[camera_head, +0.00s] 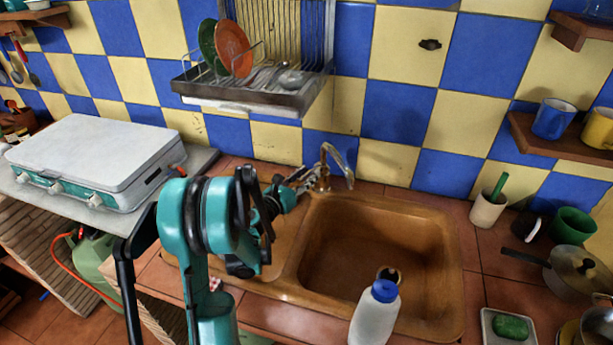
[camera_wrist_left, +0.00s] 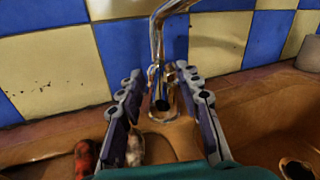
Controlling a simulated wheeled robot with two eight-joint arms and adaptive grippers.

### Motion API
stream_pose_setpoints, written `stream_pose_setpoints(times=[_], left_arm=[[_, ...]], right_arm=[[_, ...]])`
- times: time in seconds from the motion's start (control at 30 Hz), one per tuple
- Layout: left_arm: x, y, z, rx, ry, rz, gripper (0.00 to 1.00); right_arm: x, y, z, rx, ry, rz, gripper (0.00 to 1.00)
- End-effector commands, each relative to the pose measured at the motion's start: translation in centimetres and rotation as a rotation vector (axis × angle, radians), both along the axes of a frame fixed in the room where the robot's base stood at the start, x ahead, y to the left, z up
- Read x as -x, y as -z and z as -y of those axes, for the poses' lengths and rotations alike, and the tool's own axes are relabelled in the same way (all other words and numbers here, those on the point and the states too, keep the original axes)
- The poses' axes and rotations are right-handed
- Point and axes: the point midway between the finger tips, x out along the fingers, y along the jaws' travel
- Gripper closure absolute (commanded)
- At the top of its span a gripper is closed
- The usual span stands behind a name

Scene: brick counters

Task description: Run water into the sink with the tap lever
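The chrome tap (camera_head: 325,168) stands at the back edge of the brown sink (camera_head: 455,225), its curved spout over the right basin. No stream shows below the spout. In the left wrist view the tap (camera_wrist_left: 157,45) rises between my fingers, with a dark round end low on its body; I cannot tell whether this is the lever. My left gripper (camera_head: 300,178) is just left of the tap, and its fingers (camera_wrist_left: 160,75) are spread on both sides of the tap body, apparently without clamping it. My left arm hides part of the left basin. My right gripper is out of view.
A white bottle with a blue cap (camera_head: 375,315) stands at the sink's front. A dish rack (camera_head: 290,95) hangs on the tiled wall above left. A portable stove (camera_head: 95,160) is at left. A beige cup (camera_head: 487,210) and a pot (camera_head: 575,270) are at right.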

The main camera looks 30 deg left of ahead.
Motion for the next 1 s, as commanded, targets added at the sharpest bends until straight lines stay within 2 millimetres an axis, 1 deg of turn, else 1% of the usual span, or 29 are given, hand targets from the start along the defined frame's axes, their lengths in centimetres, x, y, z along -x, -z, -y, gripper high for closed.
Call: stream_pose_setpoints(times=[0.03,0.07,0.1,0.17,0.4,0.57,0.67,1.0], left_arm=[[0.0,0.0,0.0,0.0,0.0,0.0,0.66],[0.0,0.0,0.0,0.0,0.0,0.0,0.73],[0.0,0.0,0.0,0.0,0.0,0.0,0.84],[0.0,0.0,0.0,0.0,0.0,0.0,1.0],[0.0,-0.1,0.0,0.0,0.0,-0.002,1.0],[-0.1,-0.6,0.0,-0.004,0.001,-0.031,1.0],[-0.2,-1.2,0.0,-0.009,0.001,-0.073,1.0],[-1.3,-3.5,0.2,-0.035,0.003,-0.295,1.0]], right_arm=[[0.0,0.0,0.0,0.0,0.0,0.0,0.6],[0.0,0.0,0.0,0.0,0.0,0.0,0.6],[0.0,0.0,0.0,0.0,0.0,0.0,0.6],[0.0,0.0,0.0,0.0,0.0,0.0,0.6],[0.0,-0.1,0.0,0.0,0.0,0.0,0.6],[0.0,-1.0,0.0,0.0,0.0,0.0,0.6],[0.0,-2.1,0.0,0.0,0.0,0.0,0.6],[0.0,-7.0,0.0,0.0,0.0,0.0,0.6]])
